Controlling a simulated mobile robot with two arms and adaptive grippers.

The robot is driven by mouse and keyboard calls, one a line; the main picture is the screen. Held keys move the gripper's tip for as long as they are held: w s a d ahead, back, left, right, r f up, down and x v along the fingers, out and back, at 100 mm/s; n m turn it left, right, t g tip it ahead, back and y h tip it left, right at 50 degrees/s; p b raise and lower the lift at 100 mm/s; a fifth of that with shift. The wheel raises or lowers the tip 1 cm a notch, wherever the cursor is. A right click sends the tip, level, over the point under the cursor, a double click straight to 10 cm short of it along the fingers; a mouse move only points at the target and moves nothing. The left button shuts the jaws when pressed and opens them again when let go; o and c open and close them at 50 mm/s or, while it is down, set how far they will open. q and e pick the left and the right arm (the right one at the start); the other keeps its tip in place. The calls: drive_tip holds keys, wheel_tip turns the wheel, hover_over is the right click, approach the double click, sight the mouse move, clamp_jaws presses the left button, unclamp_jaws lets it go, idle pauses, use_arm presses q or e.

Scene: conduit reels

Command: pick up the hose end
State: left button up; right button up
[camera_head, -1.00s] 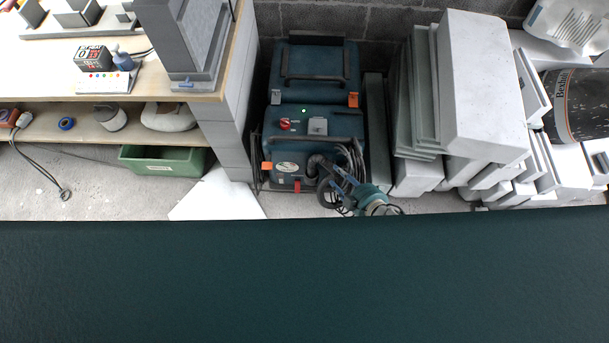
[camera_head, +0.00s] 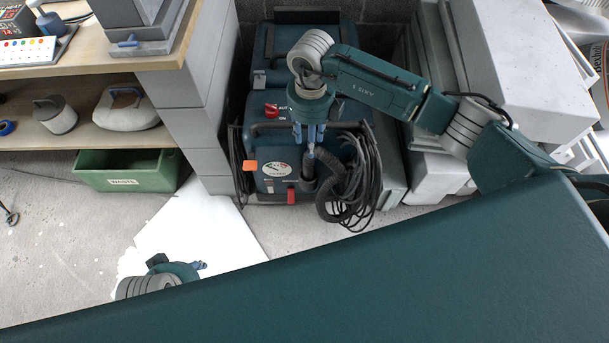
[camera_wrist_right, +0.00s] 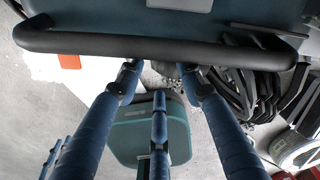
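The black ribbed hose (camera_head: 330,210) hangs at the front of a teal vacuum unit and curves up to its dark end (camera_head: 307,186) near the front face. My right gripper (camera_head: 310,148) points down from above, just over the hose end. Its blue fingers are spread in the right wrist view (camera_wrist_right: 160,78), with nothing clearly held between them. Whether a fingertip touches the hose end cannot be told. My left gripper (camera_head: 197,266) shows only partly at the lower left, over a white sheet; its finger opening is hidden.
The vacuum unit (camera_head: 270,130) has a black handle bar (camera_wrist_right: 150,45) close to my right fingers. Black cable loops (camera_head: 366,180) hang beside the hose. Grey slabs (camera_head: 520,70) stand right, a shelf (camera_head: 95,137) and green bin (camera_head: 122,172) left.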

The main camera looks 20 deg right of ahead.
hover_over(309, 162)
wheel_tip(309, 162, down, 5)
drive_tip(key=shift+f+b, duration=0.1)
drive_tip(key=shift+b, duration=0.3)
wheel_tip(309, 162, down, 5)
drive_tip(key=shift+r+b, duration=0.2)
drive_tip(key=shift+b, duration=0.25)
use_arm(q)
drive_tip(key=v, duration=0.6)
drive_tip(key=shift+w+r, duration=0.2)
drive_tip(key=shift+r, duration=0.2)
drive_tip(key=shift+a, duration=0.1)
use_arm(e)
drive_tip(key=c, duration=0.8)
drive_tip(key=shift+c, duration=0.3)
drive_tip(key=shift+r, duration=0.15)
